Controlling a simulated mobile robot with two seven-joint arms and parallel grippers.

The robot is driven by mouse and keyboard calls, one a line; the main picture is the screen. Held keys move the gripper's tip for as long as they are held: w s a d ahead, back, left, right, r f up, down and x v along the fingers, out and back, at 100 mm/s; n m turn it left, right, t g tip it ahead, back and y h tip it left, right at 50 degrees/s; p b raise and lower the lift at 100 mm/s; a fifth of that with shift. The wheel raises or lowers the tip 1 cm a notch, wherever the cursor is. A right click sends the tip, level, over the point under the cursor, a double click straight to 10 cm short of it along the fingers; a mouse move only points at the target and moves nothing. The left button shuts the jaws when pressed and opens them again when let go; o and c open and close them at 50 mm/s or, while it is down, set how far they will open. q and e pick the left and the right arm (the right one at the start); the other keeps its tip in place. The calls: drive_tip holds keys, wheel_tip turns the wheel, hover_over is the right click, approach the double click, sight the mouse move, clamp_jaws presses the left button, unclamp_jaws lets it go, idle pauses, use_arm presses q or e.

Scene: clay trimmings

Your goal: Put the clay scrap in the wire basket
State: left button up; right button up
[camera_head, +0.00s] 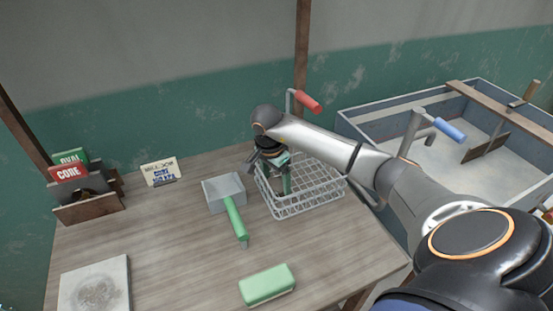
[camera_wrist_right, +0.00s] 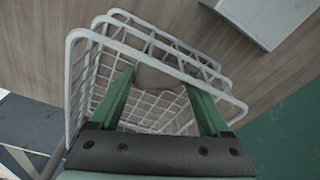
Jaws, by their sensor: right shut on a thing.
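The wire basket (camera_head: 325,192) stands on the wooden table, below my right forearm. My right gripper (camera_head: 287,183) points down at the left part of the basket. In the right wrist view, its two green fingers (camera_wrist_right: 160,88) are apart, with a brownish-grey lump, the clay scrap (camera_wrist_right: 160,77), held between their tips. The white wire basket (camera_wrist_right: 88,65) surrounds the fingers in that view. I cannot tell whether the scrap touches the basket floor. The scrap is hidden in the head view. My left gripper is not in view.
A grey tool with a green handle (camera_head: 235,219) lies left of the basket. A green block (camera_head: 267,284) lies at the table's front. A large trough (camera_head: 370,125) is behind right.

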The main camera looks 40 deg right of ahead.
drive_tip(key=o, duration=1.2)
drive_tip(key=shift+o, duration=0.2)
wheel_tip(320, 180, up, 13)
drive_tip(key=a, duration=0.1)
drive_tip(key=shift+a+p, duration=0.35)
drive_tip(key=shift+s, duration=0.1)
